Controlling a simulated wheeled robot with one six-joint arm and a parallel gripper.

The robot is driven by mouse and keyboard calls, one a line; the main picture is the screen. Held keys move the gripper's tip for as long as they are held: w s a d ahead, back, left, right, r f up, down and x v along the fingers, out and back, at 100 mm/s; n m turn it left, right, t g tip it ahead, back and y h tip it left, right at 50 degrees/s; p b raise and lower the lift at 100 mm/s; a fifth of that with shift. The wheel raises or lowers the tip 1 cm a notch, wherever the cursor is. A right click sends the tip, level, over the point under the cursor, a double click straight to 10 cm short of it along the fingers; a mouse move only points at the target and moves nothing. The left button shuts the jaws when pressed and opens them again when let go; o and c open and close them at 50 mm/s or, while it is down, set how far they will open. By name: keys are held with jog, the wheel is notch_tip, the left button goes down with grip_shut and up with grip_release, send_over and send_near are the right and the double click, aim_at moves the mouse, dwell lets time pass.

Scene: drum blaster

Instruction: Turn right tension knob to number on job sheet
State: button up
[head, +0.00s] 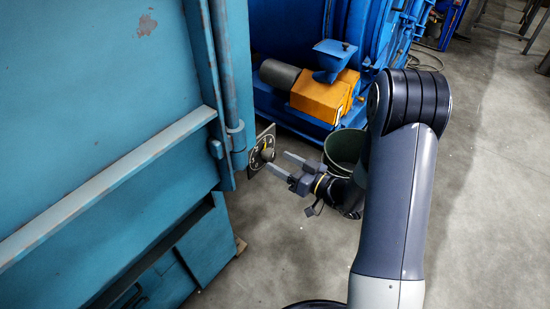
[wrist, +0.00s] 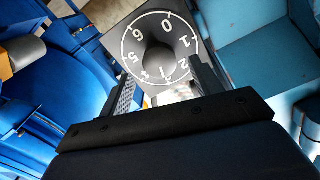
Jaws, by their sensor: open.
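The tension knob (head: 268,154) is a dark round knob on a black square dial plate (head: 256,151) at the edge of the blue-green machine. In the wrist view the knob (wrist: 157,60) sits in a white ring of numbers from 0 to 6 on the plate (wrist: 142,22), with the numbers turned over. I cannot tell which number it points to. My gripper (head: 277,163) is open and empty, its fingers reaching toward the knob. In the wrist view the fingertips (wrist: 163,70) lie to either side of the knob; I cannot tell if they touch it. No job sheet shows.
The blue-green machine wall (head: 100,110) fills the left, with a vertical pipe (head: 225,70) near the plate. A dark green bin (head: 345,148) stands behind my gripper. An orange motor housing (head: 320,97) and blue machine lie beyond.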

aim_at(272, 157)
jog(key=v, duration=0.7)
jog(key=x, duration=1)
jog(key=shift+w+a, duration=0.2)
jog(key=shift+a, duration=0.05)
dwell(0.3)
